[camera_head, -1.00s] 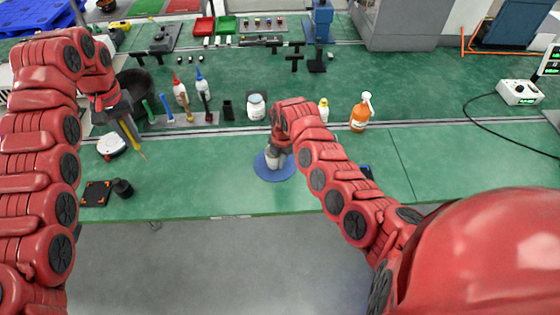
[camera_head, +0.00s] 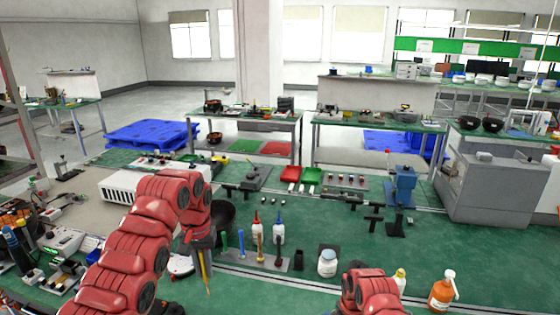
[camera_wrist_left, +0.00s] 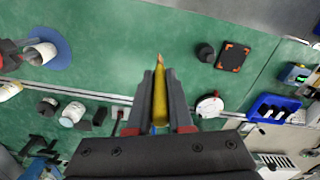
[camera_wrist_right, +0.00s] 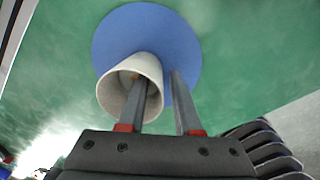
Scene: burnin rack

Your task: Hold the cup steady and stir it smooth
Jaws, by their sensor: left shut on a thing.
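The pale cup (camera_wrist_right: 106,96) stands on a round blue mat (camera_wrist_right: 120,30) in the right wrist view. My right gripper (camera_wrist_right: 157,78) is at the cup, one finger inside its mouth and the other outside the wall, with a gap between them. The cup also shows in the left wrist view (camera_wrist_left: 40,54). My left gripper (camera_wrist_left: 160,78) is shut on a yellow pointed stick (camera_wrist_left: 160,100), held over the green bench. The stick points down in the head view (camera_head: 208,278). The cup, the mat and the right fingers are out of the head view.
White bottles with red (camera_head: 257,230) and blue tips, a lidded jar (camera_head: 327,263) and an orange bottle (camera_head: 441,291) stand on the bench. A black square pad (camera_wrist_left: 233,56) and a dark round knob (camera_wrist_left: 206,52) lie near the stick. Bench between stick and cup is clear.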

